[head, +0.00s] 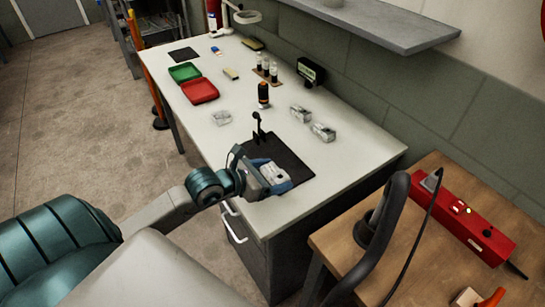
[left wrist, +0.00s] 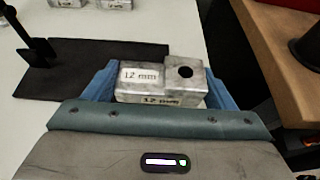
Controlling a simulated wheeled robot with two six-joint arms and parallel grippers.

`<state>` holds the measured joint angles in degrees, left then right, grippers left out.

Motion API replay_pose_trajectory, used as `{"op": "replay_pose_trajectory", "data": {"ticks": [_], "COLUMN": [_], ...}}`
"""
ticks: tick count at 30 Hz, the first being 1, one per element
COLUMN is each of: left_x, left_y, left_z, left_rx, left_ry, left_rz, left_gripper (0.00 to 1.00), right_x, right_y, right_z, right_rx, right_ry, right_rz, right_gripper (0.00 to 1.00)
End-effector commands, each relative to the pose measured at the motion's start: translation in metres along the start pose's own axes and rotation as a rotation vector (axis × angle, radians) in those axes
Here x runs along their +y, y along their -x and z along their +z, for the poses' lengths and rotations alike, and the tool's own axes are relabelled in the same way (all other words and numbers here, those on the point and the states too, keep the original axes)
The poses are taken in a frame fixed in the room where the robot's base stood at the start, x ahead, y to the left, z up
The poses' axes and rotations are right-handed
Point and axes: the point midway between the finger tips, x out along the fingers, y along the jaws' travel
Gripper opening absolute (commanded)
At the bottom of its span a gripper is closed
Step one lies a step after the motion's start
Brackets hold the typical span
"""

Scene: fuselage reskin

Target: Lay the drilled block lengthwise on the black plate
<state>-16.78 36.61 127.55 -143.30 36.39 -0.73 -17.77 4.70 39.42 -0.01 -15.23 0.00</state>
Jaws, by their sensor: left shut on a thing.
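The drilled block (left wrist: 188,72) is a silver metal block with a dark round hole in its raised end and "12 mm" labels. It also shows in the head view (head: 271,172). My left gripper (left wrist: 158,78) is shut on it, with a blue finger at each end. In the head view my left gripper (head: 268,176) is at the near edge of the black plate (head: 288,153). The block overlaps the plate's near part in both views; I cannot tell whether it touches the plate. My right gripper is not in view.
A small black stand (head: 258,130) rises at the plate's left side. Similar silver blocks (head: 300,114), (head: 323,132) and a pale piece (head: 221,118) lie beyond the plate. A black and orange cylinder (head: 263,95) stands farther back. A wooden bench (head: 420,235) is at right.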

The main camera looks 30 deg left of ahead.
Motion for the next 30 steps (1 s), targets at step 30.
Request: {"op": "replay_pose_trajectory", "data": {"ticks": [30], "left_x": [0.100], "left_y": [-0.082], "left_z": [-0.015], "left_rx": [-0.004], "left_ry": [0.001], "left_rz": [0.000], "left_gripper": [0.41], "right_x": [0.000], "right_y": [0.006], "right_z": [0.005], "right_rx": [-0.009], "right_ry": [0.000], "right_rz": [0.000], "right_gripper": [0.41]}}
